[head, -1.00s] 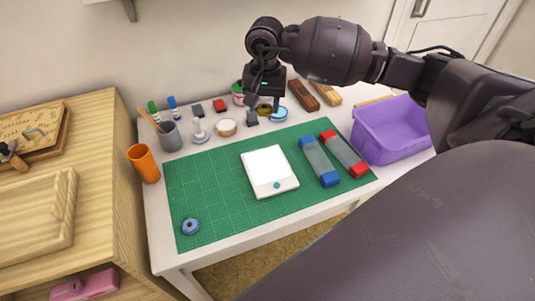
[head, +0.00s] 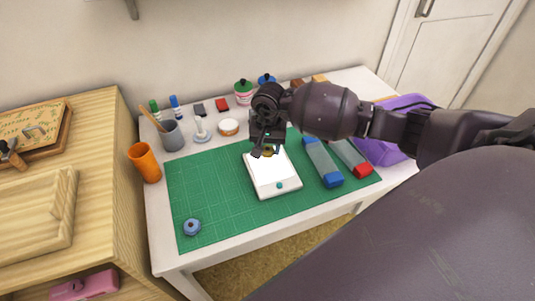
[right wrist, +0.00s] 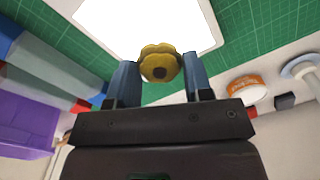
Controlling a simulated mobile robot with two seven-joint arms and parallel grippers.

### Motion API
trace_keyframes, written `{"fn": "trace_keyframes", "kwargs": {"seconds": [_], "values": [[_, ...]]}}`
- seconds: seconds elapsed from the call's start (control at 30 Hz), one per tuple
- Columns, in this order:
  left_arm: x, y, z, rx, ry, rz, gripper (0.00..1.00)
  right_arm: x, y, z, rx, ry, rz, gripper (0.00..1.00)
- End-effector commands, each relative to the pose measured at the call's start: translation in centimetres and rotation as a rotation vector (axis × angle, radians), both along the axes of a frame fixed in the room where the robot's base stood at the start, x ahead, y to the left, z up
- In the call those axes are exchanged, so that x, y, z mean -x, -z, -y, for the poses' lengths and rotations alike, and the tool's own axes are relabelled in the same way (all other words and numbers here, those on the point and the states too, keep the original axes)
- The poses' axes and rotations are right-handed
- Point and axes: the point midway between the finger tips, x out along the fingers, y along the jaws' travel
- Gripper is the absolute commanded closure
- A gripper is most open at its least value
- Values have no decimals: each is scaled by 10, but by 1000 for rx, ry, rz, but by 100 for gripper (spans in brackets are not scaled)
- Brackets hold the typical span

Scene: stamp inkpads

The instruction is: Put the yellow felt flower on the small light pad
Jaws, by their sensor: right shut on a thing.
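The yellow felt flower (right wrist: 160,66), with a dark centre, is held between the fingertips of my right gripper (head: 264,153). In the head view the flower (head: 269,150) is partly hidden by the gripper. The small light pad (head: 274,183) is a white square panel with a teal button, lying on the green mat. The gripper and flower are over the pad's back part; whether the flower touches it I cannot tell. In the right wrist view the pad (right wrist: 140,18) is bright, just beyond the flower. My left gripper is not in view.
The green cutting mat (head: 210,185) has much free room left of the pad. Blue-capped and red-capped clear boxes (head: 322,162) lie right of it. A blue ring-shaped item (head: 192,227) lies front left. Cups, jars and stamps line the back, and a purple bin (head: 378,152) stands at right.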

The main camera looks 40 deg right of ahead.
Motion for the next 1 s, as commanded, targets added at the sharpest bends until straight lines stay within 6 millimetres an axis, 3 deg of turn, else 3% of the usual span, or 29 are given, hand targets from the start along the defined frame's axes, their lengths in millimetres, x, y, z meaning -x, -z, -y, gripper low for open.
{"fn": "trace_keyframes", "kwargs": {"seconds": [0.2, 0.63, 0.67, 0.8, 1.0], "values": [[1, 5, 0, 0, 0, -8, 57, 1, 32, -1, -2, 1, -4, 75], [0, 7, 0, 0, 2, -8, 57, 1, 37, 0, 0, 0, -3, 75], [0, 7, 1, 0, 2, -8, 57, 1, 37, 0, 0, 0, -3, 52], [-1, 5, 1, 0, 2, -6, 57, 0, 36, 0, 0, 0, -1, 31], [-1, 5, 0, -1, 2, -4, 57, 0, 36, 0, -1, 0, -1, 28]]}}
